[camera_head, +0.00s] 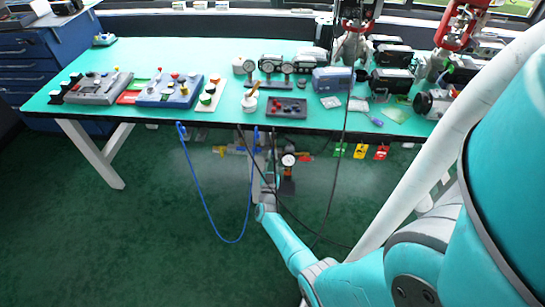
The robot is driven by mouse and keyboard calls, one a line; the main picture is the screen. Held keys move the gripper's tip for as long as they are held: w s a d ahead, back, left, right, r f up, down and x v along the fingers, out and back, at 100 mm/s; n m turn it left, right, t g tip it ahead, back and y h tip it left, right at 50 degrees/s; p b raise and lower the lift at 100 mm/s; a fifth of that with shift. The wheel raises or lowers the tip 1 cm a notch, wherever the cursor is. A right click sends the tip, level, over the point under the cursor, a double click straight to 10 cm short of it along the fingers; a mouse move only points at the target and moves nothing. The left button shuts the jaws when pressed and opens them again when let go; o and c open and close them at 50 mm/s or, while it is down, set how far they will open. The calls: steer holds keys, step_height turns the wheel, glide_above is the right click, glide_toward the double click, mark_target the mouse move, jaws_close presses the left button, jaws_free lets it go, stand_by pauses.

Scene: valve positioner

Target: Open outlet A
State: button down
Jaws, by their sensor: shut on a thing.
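The bench (330,124) has a teal top, and a row of fittings hangs below its front edge. A round white gauge (288,160) sits there near the middle. A yellow fitting (222,150) is to its left and a small red part (306,158) is just to its right. My arm reaches in from the lower right, and my gripper (270,172) is at these fittings, just left of the gauge. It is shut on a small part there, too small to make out. No label for outlet A can be read.
A blue hose (215,238) loops down from the bench edge, and dark cables hang near my arm. Green (340,150), yellow (360,152) and red (381,152) tags hang to the right. Control boxes, gauges and valve units crowd the bench top. The green floor in front is clear.

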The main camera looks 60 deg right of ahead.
steer(key=c, duration=1.2)
jaws_free()
steer(key=shift+c, duration=0.2)
steer(key=shift+a, duration=0.1)
steer(key=v, duration=1.2)
